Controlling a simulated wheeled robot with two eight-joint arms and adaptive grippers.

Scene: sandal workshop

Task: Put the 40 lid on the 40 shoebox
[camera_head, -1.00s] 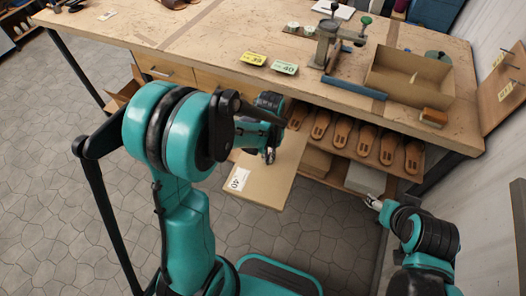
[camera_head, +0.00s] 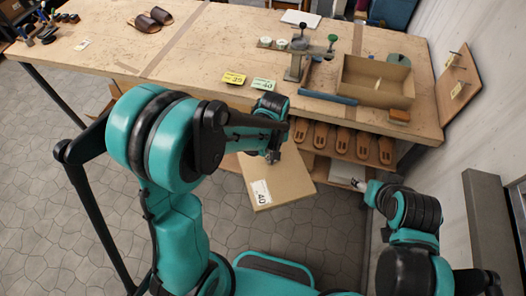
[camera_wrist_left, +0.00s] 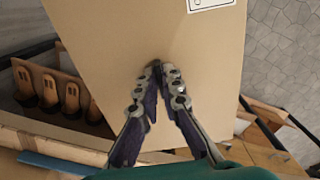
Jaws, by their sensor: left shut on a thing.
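The 40 lid (camera_head: 283,183) is a flat brown cardboard piece with a white label reading 40.
Brown soles (camera_head: 342,141) line the shelf below. A wall rises at right.

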